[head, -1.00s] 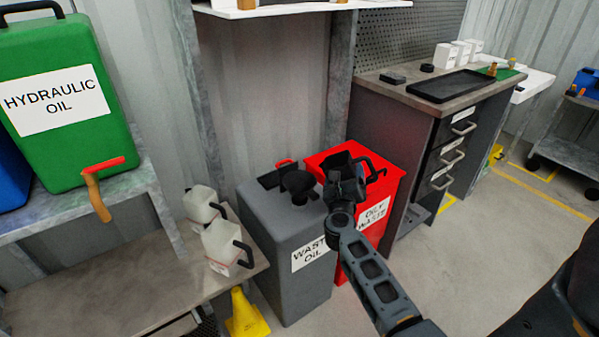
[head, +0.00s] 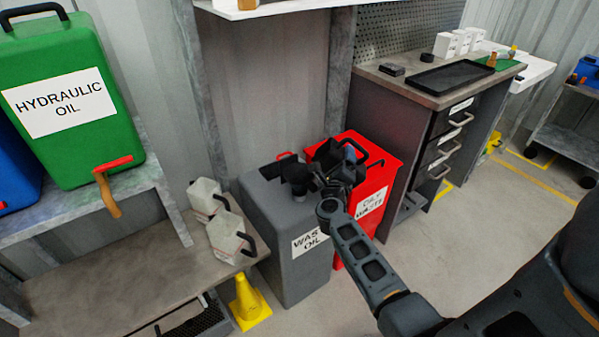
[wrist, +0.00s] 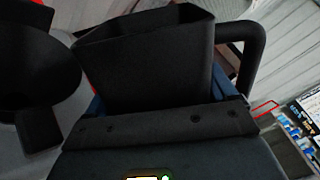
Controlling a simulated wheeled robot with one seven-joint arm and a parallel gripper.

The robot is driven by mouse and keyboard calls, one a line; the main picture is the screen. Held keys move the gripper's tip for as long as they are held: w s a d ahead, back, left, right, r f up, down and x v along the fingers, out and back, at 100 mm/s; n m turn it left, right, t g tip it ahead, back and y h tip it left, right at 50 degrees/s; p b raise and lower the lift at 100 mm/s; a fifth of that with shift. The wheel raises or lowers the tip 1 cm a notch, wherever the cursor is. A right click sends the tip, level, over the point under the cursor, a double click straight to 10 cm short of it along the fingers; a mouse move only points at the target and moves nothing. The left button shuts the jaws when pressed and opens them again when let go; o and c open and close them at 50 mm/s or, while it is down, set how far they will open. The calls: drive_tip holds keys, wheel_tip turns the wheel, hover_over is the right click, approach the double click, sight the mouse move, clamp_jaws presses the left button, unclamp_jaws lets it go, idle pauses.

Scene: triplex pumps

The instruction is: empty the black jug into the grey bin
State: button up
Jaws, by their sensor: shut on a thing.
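The grey bin (head: 290,240), labelled WASTE OIL, stands on the floor beside the white-jug bench. A black funnel-like piece (head: 296,176) sits at its top; its round rim (wrist: 35,75) fills the left of the wrist view. My gripper (head: 343,178) is shut on the black jug (head: 330,152), beside the funnel and over the area where the grey and red bins meet. In the wrist view the jug (wrist: 150,60) shows its open mouth, with its handle (wrist: 248,50) to the right. The jug's contents are hidden, and I cannot tell its exact tilt.
A red OILY WASTE bin (head: 370,190) stands right behind the grey bin. White jugs (head: 228,236) stand on a low bench (head: 110,265) at left. A yellow cone (head: 248,302) stands in front. A drawer workbench (head: 400,140) is at right; floor nearby is clear.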

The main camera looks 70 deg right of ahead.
sight(330, 155)
drive_tip(key=shift+n, duration=0.3)
drive_tip(key=shift+w+r+n+p, duration=0.1)
drive_tip(key=shift+r+n+p, duration=0.65)
drive_tip(key=shift+p, duration=0.6)
drive_tip(key=shift+w+f+n+p, duration=0.25)
drive_tip(key=shift+n+p, duration=0.25)
drive_tip(key=shift+n, duration=0.45)
idle(2.0)
drive_tip(key=shift+w+a+r+n+p, duration=0.15)
drive_tip(key=shift+w+r+n+p, duration=0.1)
drive_tip(key=shift+w+n+p, duration=0.3)
drive_tip(key=shift+w+a+r+n+p, duration=0.15)
drive_tip(key=shift+w+r+n+p, duration=0.2)
drive_tip(key=shift+p, duration=0.3)
idle(2.2)
